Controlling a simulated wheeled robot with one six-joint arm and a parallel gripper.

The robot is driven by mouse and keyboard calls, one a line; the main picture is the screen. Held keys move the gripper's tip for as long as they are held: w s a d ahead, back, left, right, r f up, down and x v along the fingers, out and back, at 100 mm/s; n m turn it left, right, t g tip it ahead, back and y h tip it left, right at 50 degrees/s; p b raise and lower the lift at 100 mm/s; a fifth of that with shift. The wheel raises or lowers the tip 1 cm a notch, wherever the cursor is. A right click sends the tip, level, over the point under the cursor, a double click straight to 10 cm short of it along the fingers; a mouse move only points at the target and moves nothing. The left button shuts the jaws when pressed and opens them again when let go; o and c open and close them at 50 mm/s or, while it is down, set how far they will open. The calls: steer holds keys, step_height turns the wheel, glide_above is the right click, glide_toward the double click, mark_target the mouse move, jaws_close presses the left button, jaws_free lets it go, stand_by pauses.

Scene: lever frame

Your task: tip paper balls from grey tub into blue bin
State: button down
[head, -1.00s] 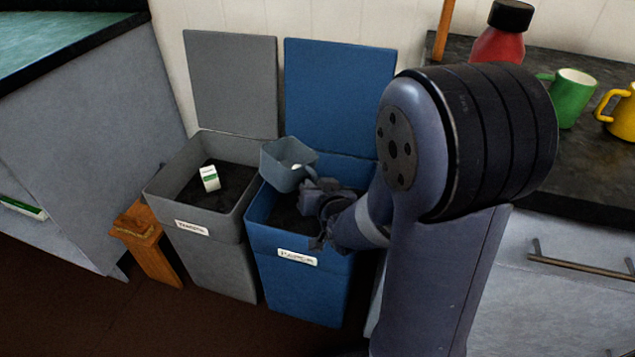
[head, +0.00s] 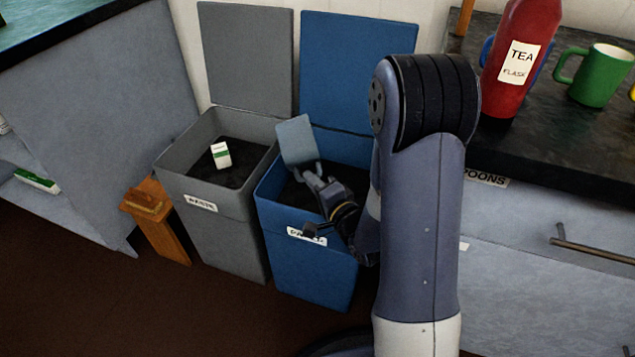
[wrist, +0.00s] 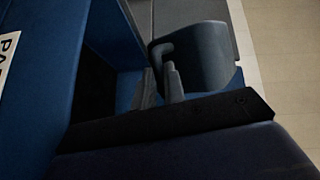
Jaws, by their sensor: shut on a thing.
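The grey tub (head: 297,141) is over the blue bin (head: 311,255) in the head view, strongly tilted, with its outer side towards the camera. My gripper (head: 318,180) is shut on the tub at its near side. The wrist view shows the tub (wrist: 205,55) dark and close in front of my gripper's fingers (wrist: 160,88). The blue bin's lid (head: 357,65) stands open behind it. No paper balls are visible, and the tub's inside is hidden.
A grey bin (head: 208,232) with its lid open stands left of the blue bin and holds a small white-and-green carton (head: 221,155). A wooden stool (head: 155,218) stands at its left. A red tea flask (head: 521,62) and a green mug (head: 600,76) stand on the right counter.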

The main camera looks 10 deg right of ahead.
mark_target(310, 158)
steer(key=shift+s+a+f+m+t+b, duration=0.15)
steer(key=shift+m+t+b, duration=0.4)
steer(key=shift+m+b, duration=0.7)
steer(key=shift+w+a+f+m+t+b, duration=0.1)
steer(key=shift+m+t+b, duration=0.55)
steer(key=shift+m, duration=1.05)
steer(key=shift+s+a+f+m+t+b, duration=0.15)
steer(key=shift+m+t+b, duration=0.25)
steer(key=shift+m+b, duration=0.9)
steer(key=shift+w+r, duration=0.1)
steer(key=shift+w, duration=0.15)
steer(key=shift+d+r+p, duration=0.2)
steer(key=shift+r+p, duration=0.05)
steer(key=shift+p, duration=0.05)
steer(key=shift+r+p, duration=0.65)
steer(key=shift+r, duration=0.25)
steer(key=shift+r+p, duration=2.15)
steer(key=shift+r, duration=0.9)
steer(key=shift+a, duration=0.1)
